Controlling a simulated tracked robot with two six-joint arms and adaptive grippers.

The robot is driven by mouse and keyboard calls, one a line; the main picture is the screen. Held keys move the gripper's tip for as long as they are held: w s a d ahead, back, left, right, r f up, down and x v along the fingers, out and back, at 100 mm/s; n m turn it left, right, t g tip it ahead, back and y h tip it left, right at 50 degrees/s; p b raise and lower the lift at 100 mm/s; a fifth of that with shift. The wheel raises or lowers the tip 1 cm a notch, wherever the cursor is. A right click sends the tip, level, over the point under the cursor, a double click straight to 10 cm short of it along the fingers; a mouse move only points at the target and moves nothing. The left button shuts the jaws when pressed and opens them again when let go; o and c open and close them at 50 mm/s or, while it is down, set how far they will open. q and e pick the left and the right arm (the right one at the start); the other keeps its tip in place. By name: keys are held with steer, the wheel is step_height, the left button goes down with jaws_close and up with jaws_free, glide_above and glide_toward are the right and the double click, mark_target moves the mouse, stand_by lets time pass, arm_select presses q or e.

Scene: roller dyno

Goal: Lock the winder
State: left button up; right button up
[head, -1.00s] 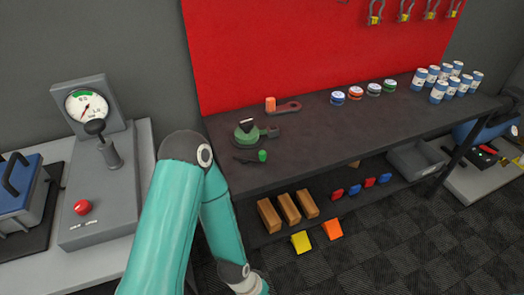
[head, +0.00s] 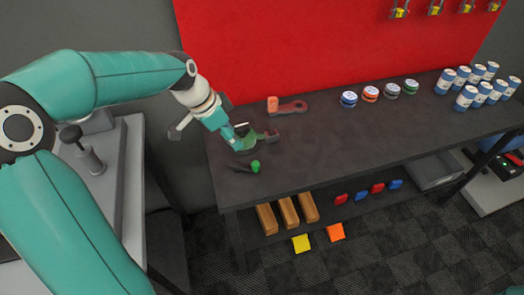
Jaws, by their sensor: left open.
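The winder (head: 254,144), a small green round body with a dark arm to its right, lies on the dark workbench (head: 330,140) near its left end. A black lever with a green knob (head: 255,167) lies just in front of it. My left gripper (head: 239,138) is open and reaches down from the upper left to the winder, covering part of it. I cannot tell whether the fingers touch it. My right gripper is out of view.
Several coloured tins (head: 370,94) and blue-white cans (head: 475,88) stand to the right. The front middle of the bench is clear. A grey console (head: 95,165) stands left, partly behind my arm.

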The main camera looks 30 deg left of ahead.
arm_select(q)
steer(key=p, duration=0.2)
glide_toward(254, 164)
steer(key=x, duration=0.9)
steer(key=shift+w+d+f, duration=0.1)
steer(key=shift+w+f, duration=0.05)
steer(key=shift+f, duration=0.1)
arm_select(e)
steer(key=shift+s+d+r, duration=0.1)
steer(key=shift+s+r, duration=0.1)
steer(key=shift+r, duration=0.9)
arm_select(q)
jaws_close()
